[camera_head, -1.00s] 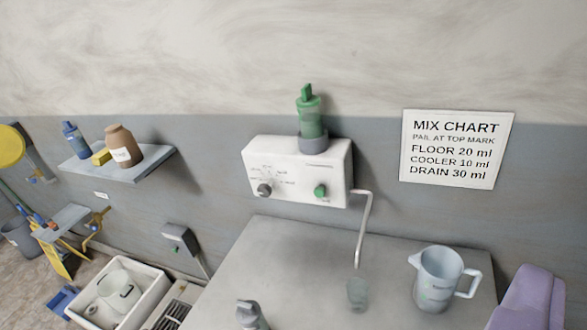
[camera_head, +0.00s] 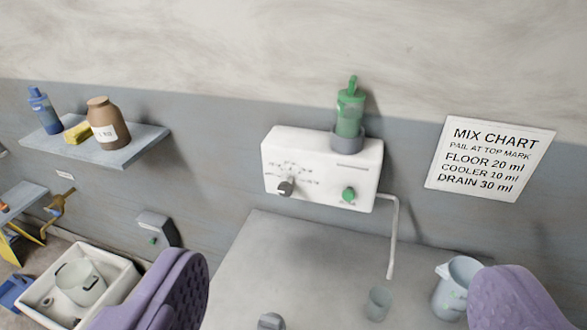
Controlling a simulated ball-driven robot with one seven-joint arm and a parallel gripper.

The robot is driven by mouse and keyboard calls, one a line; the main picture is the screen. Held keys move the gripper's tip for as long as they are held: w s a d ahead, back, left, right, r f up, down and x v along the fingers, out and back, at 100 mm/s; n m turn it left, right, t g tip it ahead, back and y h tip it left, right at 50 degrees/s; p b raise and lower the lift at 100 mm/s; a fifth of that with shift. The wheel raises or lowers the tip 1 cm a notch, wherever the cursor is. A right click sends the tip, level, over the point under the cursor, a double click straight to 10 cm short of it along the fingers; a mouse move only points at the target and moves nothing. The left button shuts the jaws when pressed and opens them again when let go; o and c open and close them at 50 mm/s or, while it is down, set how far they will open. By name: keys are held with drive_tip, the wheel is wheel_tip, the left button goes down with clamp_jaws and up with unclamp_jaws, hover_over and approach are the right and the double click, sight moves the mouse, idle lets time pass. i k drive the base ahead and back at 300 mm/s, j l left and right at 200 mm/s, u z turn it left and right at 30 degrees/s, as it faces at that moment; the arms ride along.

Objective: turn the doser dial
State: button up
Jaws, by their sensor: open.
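The doser is a white box (camera_head: 320,148) on the wall above the grey counter, with a green bottle (camera_head: 349,112) seated in a collar on its top. Its dark dial (camera_head: 286,188) is at the lower left of the front face, with small markings around it that I cannot read. A green knob (camera_head: 348,195) is at the lower right of the face. My gripper (camera_head: 340,300) shows as two purple fingers, wide apart and empty, at the bottom of the view. The doser is beyond the fingers, and neither touches it.
A bent spout (camera_head: 393,240) hangs from the doser's right side. A clear cup (camera_head: 377,304) and a jug (camera_head: 455,288) stand on the counter (camera_head: 285,262). A wall shelf (camera_head: 135,148), sink (camera_head: 105,270) and mix chart (camera_head: 490,158) are around. The counter's middle is clear.

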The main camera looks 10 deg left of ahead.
sight(285, 189)
drive_tip(key=i+j, duration=0.4)
drive_tip(key=j, duration=0.2)
drive_tip(key=i+j+u, duration=0.1)
drive_tip(key=i+j, duration=0.3)
drive_tip(key=j, duration=0.15)
